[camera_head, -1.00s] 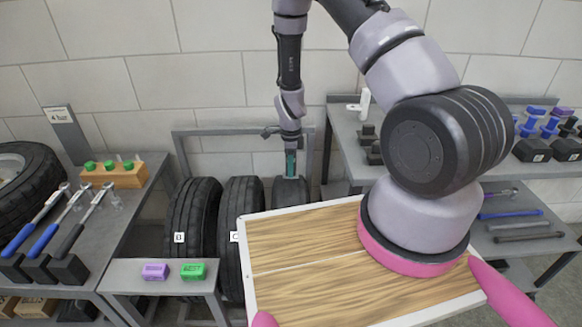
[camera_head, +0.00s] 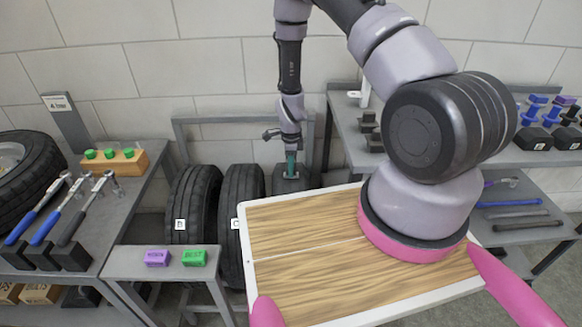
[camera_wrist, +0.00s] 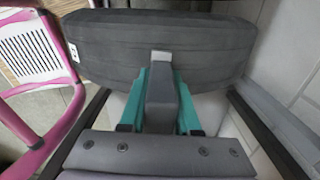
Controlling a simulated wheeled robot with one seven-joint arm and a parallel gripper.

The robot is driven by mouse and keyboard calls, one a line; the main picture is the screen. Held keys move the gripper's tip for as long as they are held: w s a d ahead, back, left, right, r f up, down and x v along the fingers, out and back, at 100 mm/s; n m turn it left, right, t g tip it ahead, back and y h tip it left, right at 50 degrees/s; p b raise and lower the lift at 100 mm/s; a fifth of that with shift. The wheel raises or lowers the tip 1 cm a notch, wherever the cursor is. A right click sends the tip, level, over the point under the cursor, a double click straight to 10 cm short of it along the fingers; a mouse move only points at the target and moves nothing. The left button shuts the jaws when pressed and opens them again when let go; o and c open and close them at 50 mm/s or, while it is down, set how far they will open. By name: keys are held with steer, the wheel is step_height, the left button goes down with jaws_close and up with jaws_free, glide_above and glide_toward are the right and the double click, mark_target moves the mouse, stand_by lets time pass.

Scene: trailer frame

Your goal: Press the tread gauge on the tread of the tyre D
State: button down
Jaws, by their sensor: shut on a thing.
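My gripper (camera_head: 291,172) points down at the third dark tyre (camera_head: 305,181) in the row, behind the tray's far edge. Its label is not readable, so I take it as tyre D by its place. In the wrist view my gripper's teal fingers (camera_wrist: 161,98) are shut on the tread gauge (camera_wrist: 161,95), a dark grey block with a pale tip. The tip overlaps the ribbed tread of the tyre (camera_wrist: 110,52); I cannot tell whether it touches. The lower part of this tyre is hidden in the head view.
A wood-topped tray (camera_head: 300,225) is in front. A small bench (camera_head: 127,262) holds purple and green blocks. A left bench (camera_head: 112,195) holds tools; a right shelf (camera_head: 345,130) stands beside the row.

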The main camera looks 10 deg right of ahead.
steer(key=shift+f, duration=0.65)
stand_by(1.9)
steer(key=shift+r, duration=0.1)
steer(key=shift+r, duration=2.95)
